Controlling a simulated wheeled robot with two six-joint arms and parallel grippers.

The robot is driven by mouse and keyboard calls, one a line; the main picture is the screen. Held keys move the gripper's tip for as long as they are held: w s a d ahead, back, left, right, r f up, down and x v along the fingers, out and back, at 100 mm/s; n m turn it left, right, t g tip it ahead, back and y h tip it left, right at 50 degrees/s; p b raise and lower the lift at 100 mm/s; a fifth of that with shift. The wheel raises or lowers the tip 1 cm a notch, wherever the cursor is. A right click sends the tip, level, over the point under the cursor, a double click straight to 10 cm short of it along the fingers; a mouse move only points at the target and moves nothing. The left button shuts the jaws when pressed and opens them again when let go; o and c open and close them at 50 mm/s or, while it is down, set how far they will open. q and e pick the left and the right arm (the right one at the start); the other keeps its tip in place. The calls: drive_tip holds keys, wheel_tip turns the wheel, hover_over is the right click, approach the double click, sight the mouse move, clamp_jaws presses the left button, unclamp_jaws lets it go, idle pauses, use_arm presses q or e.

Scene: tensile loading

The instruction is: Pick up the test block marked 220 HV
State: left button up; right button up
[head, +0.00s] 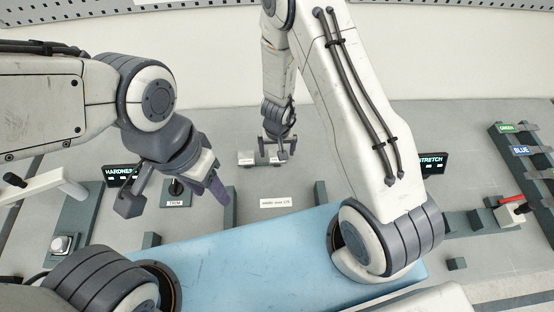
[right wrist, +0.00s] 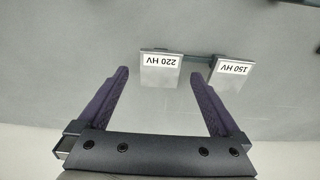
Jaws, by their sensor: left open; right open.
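The 220 HV block (right wrist: 160,72) is a small grey block with a white label, upside down in the right wrist view. It sits just ahead of my right gripper (right wrist: 158,76), lined up with the gap between the dark purple fingers. The gripper is open, with no grip on the block. In the head view, my right gripper (head: 277,153) is over the right end of the small block holder, where labels are too small to read. The 150 HV block (right wrist: 231,73) is beside it, outside the right finger. My left gripper (head: 172,196) is open and empty at the left.
A dark bar (right wrist: 202,57) runs behind the two blocks. A blue surface (head: 240,250) lies in front. A HARDNESS sign (head: 121,175) stands at left and a STRETCH sign (head: 432,163) at right. GREEN and BLUE marked racks (head: 521,150) are at far right.

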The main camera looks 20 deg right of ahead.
drive_tip(key=shift+w+f, duration=0.1)
drive_tip(key=shift+f, duration=0.7)
drive_tip(key=shift+r, duration=0.1)
drive_tip(key=c, duration=1.5)
clamp_jaws()
drive_tip(key=shift+r, duration=0.1)
